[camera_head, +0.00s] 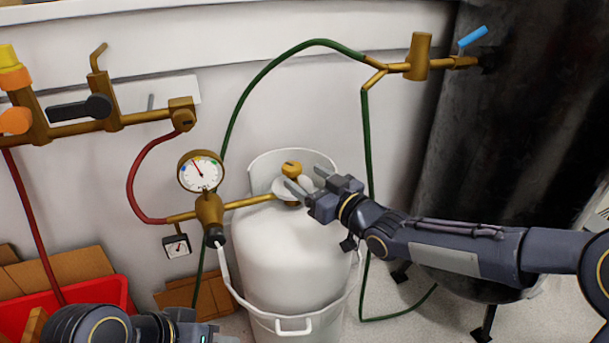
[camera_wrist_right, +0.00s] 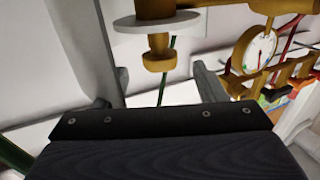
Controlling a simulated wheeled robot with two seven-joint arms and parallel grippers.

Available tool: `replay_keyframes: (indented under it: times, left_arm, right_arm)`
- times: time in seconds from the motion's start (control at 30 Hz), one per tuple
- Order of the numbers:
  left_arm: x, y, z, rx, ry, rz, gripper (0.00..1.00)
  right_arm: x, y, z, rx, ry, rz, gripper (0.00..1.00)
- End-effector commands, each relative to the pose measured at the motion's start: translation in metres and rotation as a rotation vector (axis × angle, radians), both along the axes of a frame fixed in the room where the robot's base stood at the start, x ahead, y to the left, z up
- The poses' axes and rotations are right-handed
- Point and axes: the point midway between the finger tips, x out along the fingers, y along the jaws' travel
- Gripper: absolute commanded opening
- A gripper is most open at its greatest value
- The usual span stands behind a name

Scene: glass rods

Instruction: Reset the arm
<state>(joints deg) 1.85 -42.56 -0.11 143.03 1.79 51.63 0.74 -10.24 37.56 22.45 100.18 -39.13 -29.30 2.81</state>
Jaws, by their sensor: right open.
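My right gripper (camera_head: 308,181) reaches in from the right, with its fingers spread beside the brass valve knob (camera_head: 291,168) on top of the white gas tank (camera_head: 290,245). In the right wrist view, the two grey fingers stand apart and the brass valve (camera_wrist_right: 159,50) with its pale disc shows beyond and between them. Nothing is held between the fingers. Contact with the valve cannot be made out. Part of my left arm (camera_head: 110,324) shows at the bottom left; its fingertips are not visible.
A pressure gauge (camera_head: 200,171) and brass regulator (camera_head: 210,212) sit left of the tank. A green hose (camera_head: 262,75) arches above it. A red crate (camera_head: 95,293) is at lower left. A dark cylinder (camera_head: 520,130) stands behind my right arm.

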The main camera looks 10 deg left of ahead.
Motion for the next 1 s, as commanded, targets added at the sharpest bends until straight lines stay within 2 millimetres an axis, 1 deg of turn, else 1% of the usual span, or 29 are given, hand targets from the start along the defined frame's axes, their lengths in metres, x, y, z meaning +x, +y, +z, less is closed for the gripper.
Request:
replay_keyframes:
  times: [0.17,0.27,0.37,0.47,0.5,0.53,0.57,0.6,0.67,0.7,0.77,0.8,0.87,0.9,1.0]
  left_arm:
    - [0.000,0.000,0.000,0.000,0.000,0.000,0.36]
    - [0.000,0.000,0.000,0.000,0.000,0.000,0.36]
    - [0.000,0.000,0.000,0.000,0.000,0.000,0.36]
    - [0.000,0.000,0.000,0.000,0.000,0.000,0.36]
    - [0.000,0.000,0.000,0.000,0.000,0.000,0.36]
    - [0.000,0.000,0.000,0.000,0.000,0.000,0.36]
    - [0.000,0.000,0.000,0.000,0.000,0.000,0.36]
    - [0.000,0.000,0.000,0.000,0.000,0.000,0.36]
    - [0.000,0.000,0.000,0.000,0.000,0.000,0.36]
    - [0.000,0.000,0.000,0.000,0.000,0.000,0.36]
    - [0.000,0.000,0.000,0.000,0.000,0.000,0.36]
    - [0.000,0.000,0.000,0.000,0.000,0.000,0.36]
    - [0.000,0.000,0.000,0.000,0.000,0.000,0.36]
    - [0.000,0.000,0.000,0.000,0.000,0.000,0.36]
    - [0.000,0.000,0.000,0.000,0.000,0.000,0.36]
  right_arm:
    - [0.000,-0.001,0.000,-0.002,0.000,-0.002,0.65]
    - [0.001,-0.014,0.002,-0.027,0.014,-0.029,0.65]
    - [0.000,-0.048,0.004,-0.093,0.059,-0.100,0.65]
    - [-0.010,-0.104,0.001,-0.183,0.148,-0.214,0.65]
    - [-0.017,-0.129,-0.001,-0.217,0.195,-0.266,0.65]
    - [-0.024,-0.149,-0.003,-0.240,0.233,-0.306,0.65]
    - [-0.032,-0.167,-0.006,-0.261,0.272,-0.344,0.65]
    - [-0.045,-0.192,-0.010,-0.283,0.327,-0.393,0.65]
    - [-0.068,-0.227,-0.017,-0.307,0.414,-0.465,0.65]
    - [-0.085,-0.247,-0.022,-0.317,0.475,-0.507,0.65]
    - [-0.114,-0.275,-0.031,-0.321,0.569,-0.566,0.65]
    - [-0.134,-0.291,-0.038,-0.318,0.632,-0.599,0.65]
    - [-0.164,-0.308,-0.047,-0.308,0.720,-0.637,0.65]
    - [-0.182,-0.317,-0.054,-0.298,0.773,-0.656,0.65]
    - [-0.223,-0.329,-0.068,-0.267,0.889,-0.682,0.65]
